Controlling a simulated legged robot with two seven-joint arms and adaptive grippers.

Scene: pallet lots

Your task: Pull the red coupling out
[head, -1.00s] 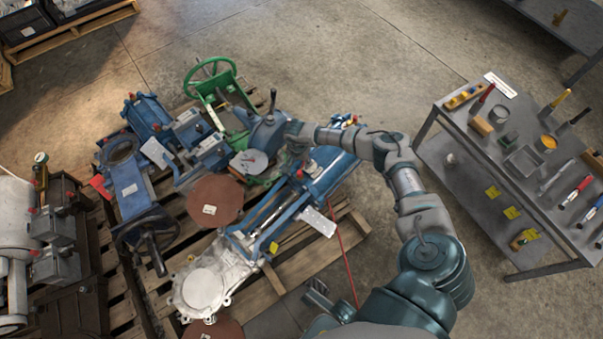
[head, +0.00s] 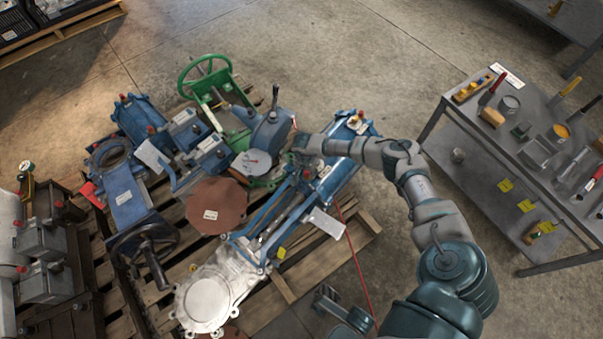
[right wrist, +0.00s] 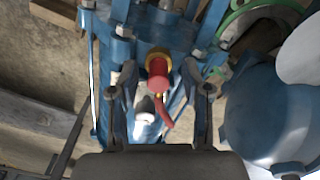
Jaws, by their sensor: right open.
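The red coupling (right wrist: 158,72), a short red cylinder with a brass-coloured collar and a red tail, sits on the blue frame (right wrist: 178,35) in the right wrist view. My right gripper (right wrist: 160,88) is open, its two fingers on either side of the coupling with visible gaps. Whether either finger touches it, I cannot tell. In the head view my right gripper (head: 298,150) is over the blue cylinder assembly (head: 338,172) on the pallet; the coupling is not clear there.
The pallet (head: 352,238) also carries a green handwheel valve (head: 205,75), a brown round cover (head: 216,205), a grey housing (head: 205,300) and blue machine parts. A tool table (head: 480,135) stands at right.

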